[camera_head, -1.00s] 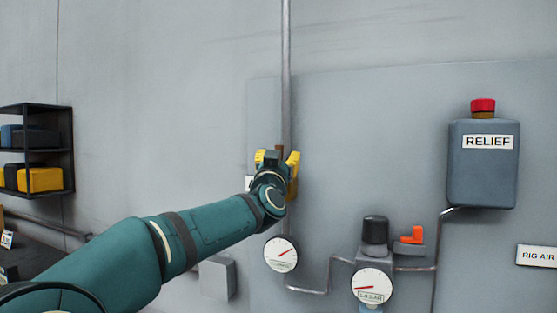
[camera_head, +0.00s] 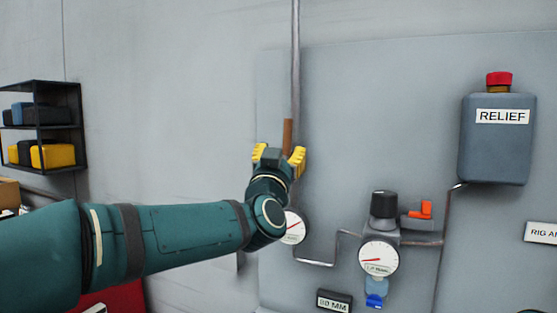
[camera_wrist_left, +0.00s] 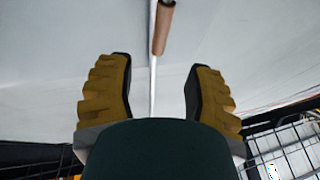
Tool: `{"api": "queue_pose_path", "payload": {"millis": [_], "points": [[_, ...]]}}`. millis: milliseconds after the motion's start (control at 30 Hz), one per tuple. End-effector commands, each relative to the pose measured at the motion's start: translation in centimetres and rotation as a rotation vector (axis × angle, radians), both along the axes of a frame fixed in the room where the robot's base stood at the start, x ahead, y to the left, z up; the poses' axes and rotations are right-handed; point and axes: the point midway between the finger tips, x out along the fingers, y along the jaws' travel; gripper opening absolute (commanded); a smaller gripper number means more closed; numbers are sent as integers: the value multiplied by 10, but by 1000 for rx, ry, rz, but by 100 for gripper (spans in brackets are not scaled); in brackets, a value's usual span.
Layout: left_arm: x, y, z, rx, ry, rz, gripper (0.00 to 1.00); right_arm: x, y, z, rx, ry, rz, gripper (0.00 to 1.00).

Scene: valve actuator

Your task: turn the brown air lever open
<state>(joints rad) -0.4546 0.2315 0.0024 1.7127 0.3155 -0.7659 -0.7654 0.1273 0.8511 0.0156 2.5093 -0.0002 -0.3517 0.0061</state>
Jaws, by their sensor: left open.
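The brown lever (camera_head: 288,135) stands upright along the grey vertical pipe on the wall panel. Its lower end is hidden behind my gripper in the head view. My left gripper (camera_head: 279,156) is open, with its yellow fingers spread just below the visible part of the lever. In the left wrist view, the lever (camera_wrist_left: 162,28) shows at the top, beyond the fingertips and roughly in line with the gap of the gripper (camera_wrist_left: 158,75). Nothing is between the fingers there but the thin pipe behind. My right gripper is not in view.
A white gauge (camera_head: 293,227) is partly behind my left wrist. A regulator with a black knob (camera_head: 384,204), an orange lever (camera_head: 421,210) and a second gauge (camera_head: 378,258) are to the right. The RELIEF box (camera_head: 497,145) hangs at far right. A shelf (camera_head: 40,128) stands left.

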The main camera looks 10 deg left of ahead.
Motion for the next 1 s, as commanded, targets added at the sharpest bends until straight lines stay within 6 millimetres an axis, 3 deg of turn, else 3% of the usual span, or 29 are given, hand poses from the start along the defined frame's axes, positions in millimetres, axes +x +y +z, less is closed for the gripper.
{"api": "queue_pose_path", "payload": {"millis": [233,567,667,767,867,1000], "points": [[-17,1,-8,0,1,0,52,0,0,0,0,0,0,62],[-18,1,-8,0,1,0,52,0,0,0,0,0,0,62],[-14,0,-19,4,21,-6,52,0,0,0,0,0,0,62],[-2,-3,-53,16,86,-23,52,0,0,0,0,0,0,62],[12,-7,-111,29,197,-52,52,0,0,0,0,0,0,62],[23,-9,-209,36,392,-97,52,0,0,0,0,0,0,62]]}}
